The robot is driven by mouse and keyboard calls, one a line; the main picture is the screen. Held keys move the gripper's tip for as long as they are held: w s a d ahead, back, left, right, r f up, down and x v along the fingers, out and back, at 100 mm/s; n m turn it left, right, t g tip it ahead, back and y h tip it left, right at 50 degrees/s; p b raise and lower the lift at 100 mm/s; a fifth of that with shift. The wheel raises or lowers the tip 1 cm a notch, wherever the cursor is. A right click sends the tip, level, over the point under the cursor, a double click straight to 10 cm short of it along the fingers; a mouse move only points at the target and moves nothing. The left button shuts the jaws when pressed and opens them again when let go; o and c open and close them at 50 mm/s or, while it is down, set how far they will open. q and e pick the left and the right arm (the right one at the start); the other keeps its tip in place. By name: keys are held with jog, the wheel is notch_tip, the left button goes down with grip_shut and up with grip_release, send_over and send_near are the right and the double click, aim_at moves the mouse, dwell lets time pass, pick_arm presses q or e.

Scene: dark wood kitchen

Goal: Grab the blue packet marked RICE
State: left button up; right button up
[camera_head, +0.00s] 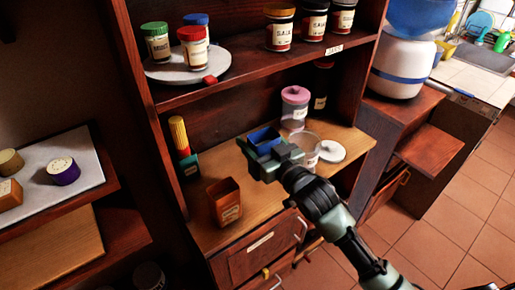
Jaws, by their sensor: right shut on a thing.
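The blue packet (264,138) is above the wooden counter, between the fingers of my right gripper (262,153). Only its upper blue part shows; the gripper hides the rest, and no RICE marking can be read from here. My right gripper is shut on it, with its arm coming in from the lower right. I cannot tell whether the packet touches the counter. My left gripper is not in view.
An orange-brown open box (225,203) stands at the front left of the counter (205,238). A yellow-topped container (180,135), a pink-lidded jar (295,105), a clear jar (305,152) and a white lid (332,151) are nearby. A shelf (245,80) with jars is above.

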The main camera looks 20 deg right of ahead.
notch_tip(320, 180, up, 10)
dwell(0.8)
